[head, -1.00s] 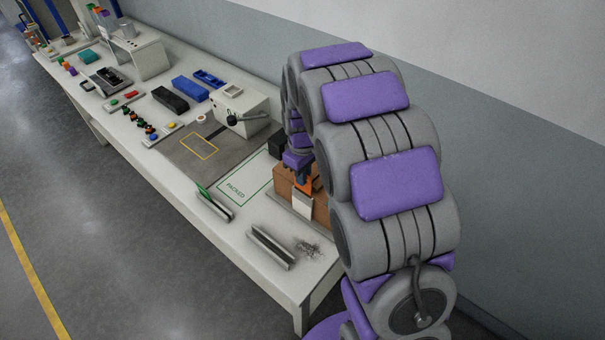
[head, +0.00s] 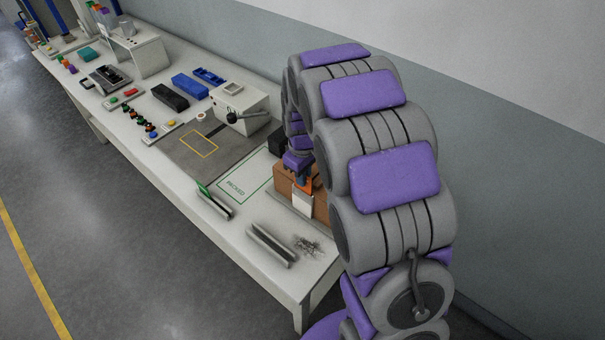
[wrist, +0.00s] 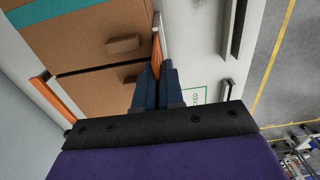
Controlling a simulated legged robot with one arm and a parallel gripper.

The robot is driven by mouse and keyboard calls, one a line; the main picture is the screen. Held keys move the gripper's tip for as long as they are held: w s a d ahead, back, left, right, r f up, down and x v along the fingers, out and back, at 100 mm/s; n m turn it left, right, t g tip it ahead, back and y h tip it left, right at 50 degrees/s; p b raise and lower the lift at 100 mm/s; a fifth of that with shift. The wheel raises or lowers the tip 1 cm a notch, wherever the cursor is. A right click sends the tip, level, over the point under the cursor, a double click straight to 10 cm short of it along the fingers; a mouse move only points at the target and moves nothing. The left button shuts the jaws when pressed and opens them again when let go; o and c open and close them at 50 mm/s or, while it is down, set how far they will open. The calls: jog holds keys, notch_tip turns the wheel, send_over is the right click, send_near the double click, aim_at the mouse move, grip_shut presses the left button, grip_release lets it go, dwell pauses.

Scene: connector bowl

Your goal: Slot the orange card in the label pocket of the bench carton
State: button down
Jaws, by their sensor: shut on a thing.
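The brown bench carton (head: 284,182) stands at the bench's near right end, partly behind my arm. A white label pocket (head: 302,206) is on its front face; it shows edge-on in the wrist view (wrist: 165,36). My gripper (wrist: 156,70) is shut on the orange card (wrist: 156,50), beside the carton's face. The card also shows in the head view (head: 306,184), upright at the pocket's top edge. Its lower part seems to be behind the white front, but how deep it sits is hidden. The wrist view also shows the carton's cardboard face (wrist: 100,40).
A narrow holder with a green card (head: 205,190) and an empty-looking grey channel (head: 271,246) stand left of the carton. A green-outlined "PACKED" area (head: 250,176) is clear. A second orange strip (wrist: 50,97) lies along the carton's left side in the wrist view.

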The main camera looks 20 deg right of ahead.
jog(key=shift+f, duration=1.4)
jog(key=c, duration=1.2)
grip_release()
jog(key=shift+o, duration=0.2)
jog(key=shift+r, duration=0.1)
notch_tip(320, 180, up, 17)
jog(key=p, duration=0.2)
jog(key=shift+a, duration=0.1)
jog(key=s+m+g+b, duration=0.1)
jog(key=s+m, duration=0.6)
jog(key=s, duration=2.7)
jog(key=shift+f+g, duration=0.4)
jog(key=shift+f, duration=0.05)
